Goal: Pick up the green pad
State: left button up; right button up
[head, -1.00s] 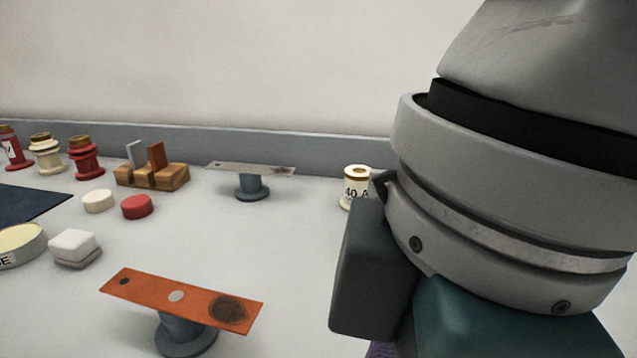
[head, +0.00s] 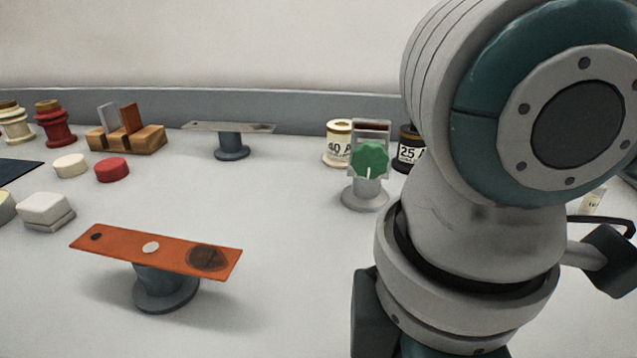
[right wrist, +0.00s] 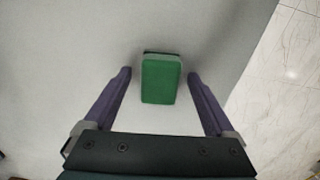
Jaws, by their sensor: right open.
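The green pad (right wrist: 161,79) is a rounded green block on a darker base, lying on the white table in the right wrist view. My right gripper (right wrist: 160,74) is open, with one purple finger on each side of the pad and a gap on both sides. It is empty; its height above the table is hard to tell. In the head view my right arm covers the right side, and the pad and the right fingertips are hidden. My left gripper is not in view.
An orange plate on a grey stand (head: 155,253) is at front left, with a grey plate on a stand (head: 231,142) behind. A green knob on a post (head: 368,164) and labelled spools (head: 338,146) stand behind my arm. The table edge (right wrist: 248,62) is right of the pad.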

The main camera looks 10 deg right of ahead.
jog(key=shift+f, duration=0.15)
jog(key=c, duration=0.4)
grip_shut()
dwell(0.4)
jog(key=shift+r, duration=0.3)
notch_tip(320, 180, up, 20)
jog(key=p, duration=0.4)
jog(key=shift+f, duration=0.25)
